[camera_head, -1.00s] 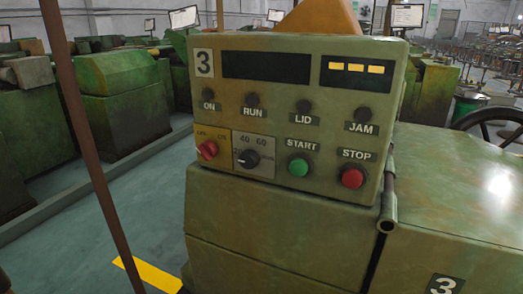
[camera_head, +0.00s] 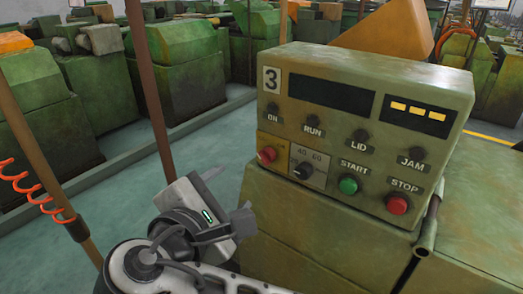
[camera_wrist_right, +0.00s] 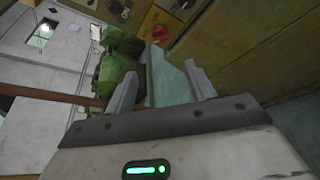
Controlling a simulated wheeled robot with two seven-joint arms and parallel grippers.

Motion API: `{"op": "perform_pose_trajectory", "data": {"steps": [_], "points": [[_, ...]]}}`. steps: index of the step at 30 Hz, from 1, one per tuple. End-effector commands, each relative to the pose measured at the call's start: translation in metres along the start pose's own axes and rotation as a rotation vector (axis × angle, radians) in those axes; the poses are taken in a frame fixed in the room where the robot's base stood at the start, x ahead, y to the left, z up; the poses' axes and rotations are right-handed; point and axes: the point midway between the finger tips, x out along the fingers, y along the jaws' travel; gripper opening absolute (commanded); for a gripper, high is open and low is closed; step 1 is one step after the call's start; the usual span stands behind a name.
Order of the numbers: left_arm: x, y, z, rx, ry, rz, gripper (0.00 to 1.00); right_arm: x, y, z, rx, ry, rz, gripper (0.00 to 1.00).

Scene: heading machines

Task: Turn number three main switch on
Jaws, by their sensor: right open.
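The number three control box (camera_head: 375,150) is green, with a "3" plate (camera_head: 272,80) at its upper left. Its red rotary switch (camera_head: 267,155) sits on a yellow plate at the lower left of the panel; the plate's lettering is too small to read. The switch also shows as a red knob (camera_wrist_right: 160,33) near the top of the right wrist view. My right gripper (camera_head: 228,196) is open and empty, below and left of the switch, apart from the panel. Its two fingers (camera_wrist_right: 160,88) stand apart in the wrist view. My left gripper is not in view.
A brown pole (camera_head: 150,90) and an orange coiled hose (camera_head: 30,185) stand left. Floor (camera_head: 110,210) is clear left of the machine.

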Motion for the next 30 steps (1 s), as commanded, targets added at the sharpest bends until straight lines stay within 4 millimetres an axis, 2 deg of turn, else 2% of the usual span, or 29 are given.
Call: {"op": "perform_pose_trajectory", "data": {"steps": [5, 14, 20, 25, 27, 30], "points": [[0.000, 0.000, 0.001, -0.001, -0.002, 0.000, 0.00, 0.007, 0.000, 0.000, -0.008, -0.007, 0.001, 0.55], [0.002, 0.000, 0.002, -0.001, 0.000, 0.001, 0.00, 0.057, 0.000, 0.003, -0.005, -0.014, 0.001, 0.55], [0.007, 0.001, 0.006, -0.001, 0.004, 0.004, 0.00, 0.076, 0.000, 0.000, -0.006, -0.007, 0.009, 0.55], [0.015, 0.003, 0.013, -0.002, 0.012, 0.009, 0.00, 0.109, -0.005, -0.001, 0.000, -0.011, -0.004, 0.55], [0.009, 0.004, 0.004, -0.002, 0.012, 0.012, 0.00, 0.120, -0.001, 0.002, -0.003, -0.008, -0.007, 0.55], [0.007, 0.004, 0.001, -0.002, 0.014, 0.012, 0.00, 0.137, -0.001, 0.002, -0.002, -0.006, -0.006, 0.55]]}}
